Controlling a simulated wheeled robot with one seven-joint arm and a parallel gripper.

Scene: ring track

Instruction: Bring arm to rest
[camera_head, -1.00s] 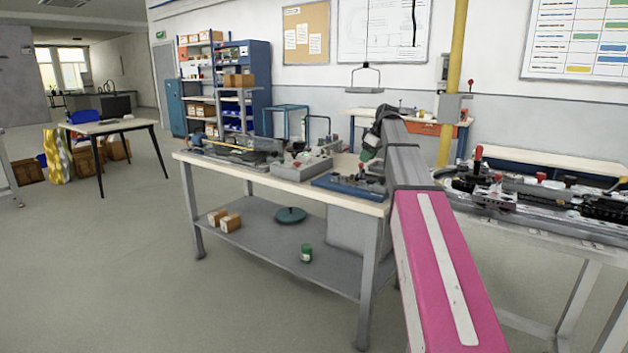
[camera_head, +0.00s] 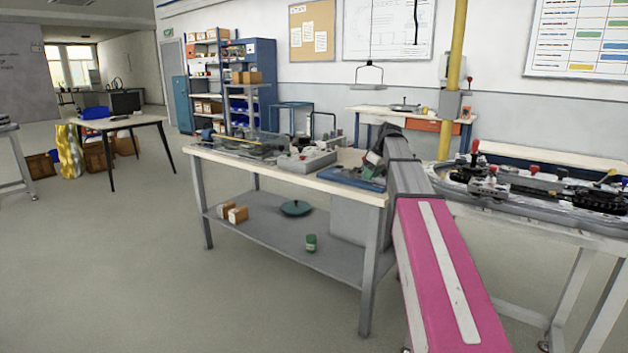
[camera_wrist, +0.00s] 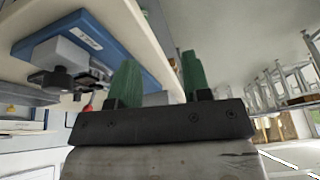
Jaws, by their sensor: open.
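My pink and grey arm reaches forward from the lower right of the head view. My gripper (camera_wrist: 160,80) shows in the wrist view with two green fingers spread apart and nothing between them. In the head view the gripper end is mostly hidden behind my arm, close to the right end of the wooden workbench (camera_head: 270,171). The wrist view shows the bench edge and a blue plate (camera_wrist: 92,40) with a grey fixture to the left of the fingers. I cannot tell the exact gap between fingers and bench.
The ring track (camera_head: 540,195) stands on a frame at the right. The bench's lower shelf (camera_head: 262,238) holds a green can (camera_head: 311,243), small boxes and a teal disc (camera_head: 296,208). The floor at the left front is clear. A yellow post (camera_head: 451,80) stands behind.

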